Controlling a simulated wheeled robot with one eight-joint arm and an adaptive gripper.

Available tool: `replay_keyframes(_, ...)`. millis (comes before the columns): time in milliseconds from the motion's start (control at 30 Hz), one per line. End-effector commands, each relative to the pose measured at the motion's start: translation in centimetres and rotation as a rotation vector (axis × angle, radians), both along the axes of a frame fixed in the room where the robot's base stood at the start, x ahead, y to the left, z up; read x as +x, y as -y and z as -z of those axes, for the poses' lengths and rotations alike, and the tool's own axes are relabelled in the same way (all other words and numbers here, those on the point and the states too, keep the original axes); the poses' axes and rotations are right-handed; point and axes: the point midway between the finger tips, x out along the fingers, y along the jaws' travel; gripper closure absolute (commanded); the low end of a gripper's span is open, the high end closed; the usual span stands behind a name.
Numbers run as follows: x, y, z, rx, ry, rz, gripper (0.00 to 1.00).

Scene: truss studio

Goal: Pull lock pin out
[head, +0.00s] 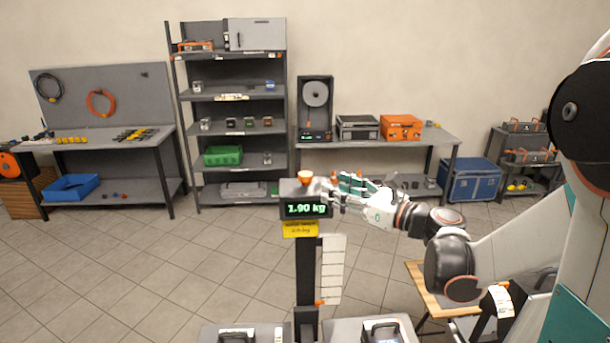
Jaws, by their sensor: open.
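A dark post (306,262) carries a display box (306,209) reading 1.90 kg, with a yellow label (300,229) below it. A small orange piece (320,303) sits low on the post beside a white slotted strip (331,268). I cannot tell which orange part is the lock pin. My gripper (332,197) is open at the right side of the display box, close to it. Its fingers overlap the box's right edge in the view, so contact is unclear.
Two grey cases (240,335) (372,330) flank the post's foot. A wooden-topped stand (430,290) is at lower right, beneath my arm. Behind are a bench (440,137), a shelf rack (284,130) and a pegboard table (95,146). The tiled floor at left is clear.

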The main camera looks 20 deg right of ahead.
Motion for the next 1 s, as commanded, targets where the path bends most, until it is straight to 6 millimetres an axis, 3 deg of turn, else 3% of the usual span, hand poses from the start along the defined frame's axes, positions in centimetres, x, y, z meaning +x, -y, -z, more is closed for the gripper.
replay_keyframes(500, 7.8, -5.4, -0.1, -0.002, 0.000, -0.004, 0.48)
replay_keyframes(700, 9.0, -6.1, 0.0, -0.002, 0.000, -0.001, 0.48)
replay_keyframes(1000, 9.1, -6.2, 0.0, -0.002, 0.000, -0.001, 0.48)
